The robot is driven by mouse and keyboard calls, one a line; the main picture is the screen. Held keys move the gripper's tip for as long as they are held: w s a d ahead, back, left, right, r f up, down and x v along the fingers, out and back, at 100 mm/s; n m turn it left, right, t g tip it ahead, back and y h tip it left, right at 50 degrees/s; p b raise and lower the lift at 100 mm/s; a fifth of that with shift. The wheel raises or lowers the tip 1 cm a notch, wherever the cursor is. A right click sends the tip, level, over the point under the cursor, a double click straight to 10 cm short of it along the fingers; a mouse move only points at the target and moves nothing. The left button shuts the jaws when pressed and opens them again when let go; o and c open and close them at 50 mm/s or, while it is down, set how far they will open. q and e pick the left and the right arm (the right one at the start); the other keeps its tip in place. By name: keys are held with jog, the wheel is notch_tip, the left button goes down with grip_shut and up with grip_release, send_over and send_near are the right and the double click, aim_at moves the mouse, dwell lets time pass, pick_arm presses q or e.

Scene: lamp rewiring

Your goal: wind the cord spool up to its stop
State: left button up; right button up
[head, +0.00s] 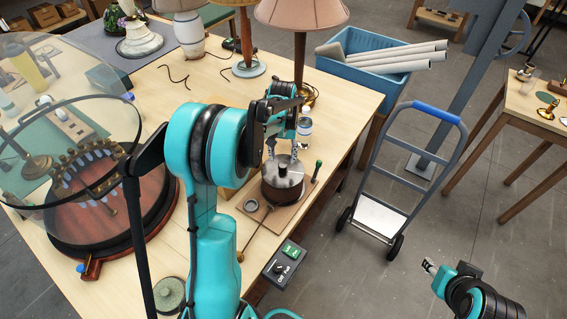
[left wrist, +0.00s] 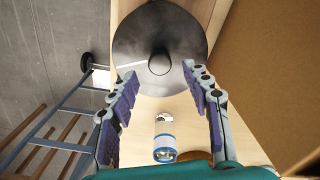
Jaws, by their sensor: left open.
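The cord spool (head: 282,187) stands upright on a wooden board on the workbench, with a grey metal disc on top, a small knob at its centre and a dark brown body. My left gripper (head: 284,151) is just above the disc, pointing down. In the left wrist view the spool's round dark top (left wrist: 135,45) lies beyond the open fingers (left wrist: 160,75), its knob roughly centred between them. Nothing is between the fingers; whether a fingertip touches the disc I cannot tell. My right gripper (head: 430,266) is far off at the lower right, over the floor; its jaws are too small to read.
A small jar (head: 305,127) stands behind the spool; a green-tipped post (head: 317,168) is right of it. A control box (head: 284,266) is at the bench's front edge. A hand truck (head: 405,170) stands on the floor.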

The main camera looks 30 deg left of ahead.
aim_at(283, 165)
pick_arm(q)
jog(key=shift+f+b, duration=0.3)
jog(key=shift+f, duration=2.1)
grip_shut()
